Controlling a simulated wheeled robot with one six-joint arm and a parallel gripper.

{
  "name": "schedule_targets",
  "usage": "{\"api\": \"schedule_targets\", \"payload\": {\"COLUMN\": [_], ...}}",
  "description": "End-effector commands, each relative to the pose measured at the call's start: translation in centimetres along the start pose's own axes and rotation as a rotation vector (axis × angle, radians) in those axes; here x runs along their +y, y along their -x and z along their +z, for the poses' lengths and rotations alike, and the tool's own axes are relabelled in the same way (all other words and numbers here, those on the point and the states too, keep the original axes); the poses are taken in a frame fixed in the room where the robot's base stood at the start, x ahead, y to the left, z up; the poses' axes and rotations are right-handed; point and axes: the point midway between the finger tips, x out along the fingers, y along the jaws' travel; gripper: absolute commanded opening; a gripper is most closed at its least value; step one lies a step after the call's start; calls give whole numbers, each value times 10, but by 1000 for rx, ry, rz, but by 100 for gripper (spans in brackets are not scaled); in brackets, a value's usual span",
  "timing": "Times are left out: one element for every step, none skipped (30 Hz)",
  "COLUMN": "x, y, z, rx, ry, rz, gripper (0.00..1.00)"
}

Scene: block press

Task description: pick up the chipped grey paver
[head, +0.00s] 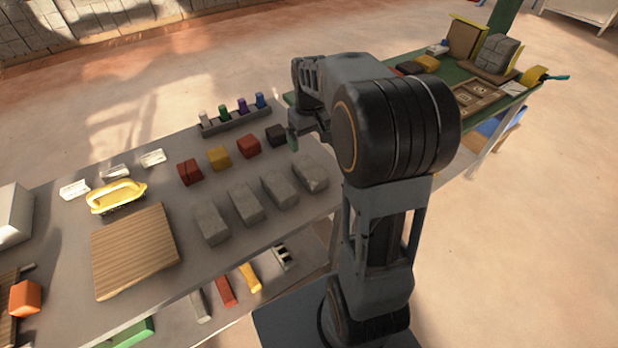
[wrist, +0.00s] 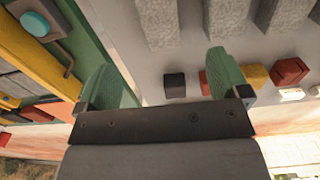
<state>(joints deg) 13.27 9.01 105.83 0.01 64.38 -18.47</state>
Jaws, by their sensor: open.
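Several grey pavers lie in a row on the grey table in the head view. The one at the right end (head: 311,172) has the most uneven outline, but I cannot clearly make out a chip. The others are the left-end paver (head: 211,223) and two middle pavers (head: 246,205) (head: 279,189). My gripper (head: 293,141) is above the table near the dark block, behind the right-end paver, partly hidden by my arm. In the wrist view my gripper (wrist: 164,78) has its green fingers wide apart with nothing held. A paver (wrist: 158,22) shows beyond them.
A dark block (head: 276,134), two red blocks (head: 248,146) (head: 190,172) and a yellow block (head: 219,158) stand behind the pavers. A rack of coloured pegs (head: 234,119) is farther back. A wooden board (head: 134,250) and yellow tray (head: 115,197) lie left. A green table (head: 412,58) stands right.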

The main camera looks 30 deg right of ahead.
Motion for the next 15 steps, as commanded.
{"api": "schedule_targets", "payload": {"x": [3,4,4,5,4,4,4,4,4,4,3,3,3,3,3], "y": [-11,-16,-23,-28,-34,-42,-47,-52,-59,-64,-68,-73,-77,-80,-83], "z": [-2,-3,-4,-4,-4,-4,-4,-4,-4,-4,-4,-4,-4,-4,-4], "rx": [-10,-14,-17,-17,-18,-18,-19,-17,-18,-17,-18,-16,-16,-16,-15], "ry": [2,3,4,5,6,6,7,7,7,8,8,8,8,8,8], "rz": [-3,-5,-6,-6,-6,-6,-6,-6,-6,-6,-6,-5,-5,-5,-5], "gripper": [94,94,94,94,94,94,94,94,94,94,94,94,94,94,94]}}
